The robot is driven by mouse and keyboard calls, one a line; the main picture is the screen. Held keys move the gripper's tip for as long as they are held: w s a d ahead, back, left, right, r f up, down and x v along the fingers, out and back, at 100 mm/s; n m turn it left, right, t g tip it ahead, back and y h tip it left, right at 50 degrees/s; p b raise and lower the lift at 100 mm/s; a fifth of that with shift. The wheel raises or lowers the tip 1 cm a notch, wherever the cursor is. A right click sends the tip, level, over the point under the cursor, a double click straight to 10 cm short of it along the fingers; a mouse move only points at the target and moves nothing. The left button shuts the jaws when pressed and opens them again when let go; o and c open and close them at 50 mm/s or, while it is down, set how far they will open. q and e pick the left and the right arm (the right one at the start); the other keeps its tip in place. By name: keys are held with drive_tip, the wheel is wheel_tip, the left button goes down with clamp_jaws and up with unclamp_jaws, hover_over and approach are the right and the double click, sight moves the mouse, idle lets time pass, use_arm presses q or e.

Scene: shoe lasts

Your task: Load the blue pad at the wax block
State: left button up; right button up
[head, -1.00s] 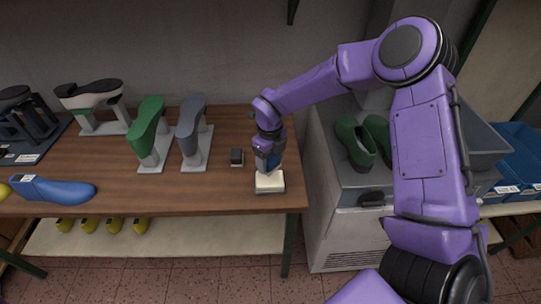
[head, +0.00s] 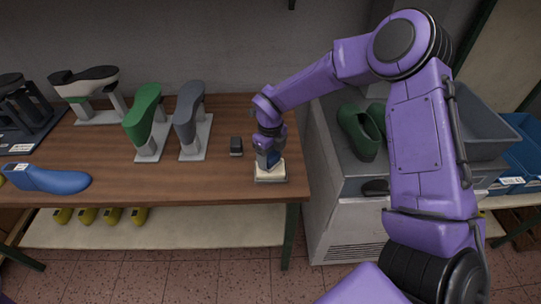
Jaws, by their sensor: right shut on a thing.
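The wax block (head: 271,173) is a cream slab on a dark base near the right end of the wooden table. My right gripper (head: 268,162) points down over it and is shut on the blue pad (head: 272,158). Only a little of the pad shows between the fingers, right at the top of the wax; I cannot tell whether they touch. My left gripper is not in view.
A small dark block (head: 236,146) lies left of the wax. Green (head: 143,115) and grey (head: 188,112) shoe lasts stand on holders further left. A blue last (head: 48,179) lies at the front left. Green shoes (head: 360,130) stand on a cabinet right of the table.

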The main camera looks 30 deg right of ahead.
sight(270, 155)
drive_tip(key=shift+f+b, duration=0.35)
drive_tip(key=shift+f, duration=0.2)
idle(1.1)
drive_tip(key=shift+r, duration=0.1)
wheel_tip(270, 155, up, 7)
drive_tip(key=p, duration=0.5)
drive_tip(key=shift+p, duration=0.4)
idle(0.4)
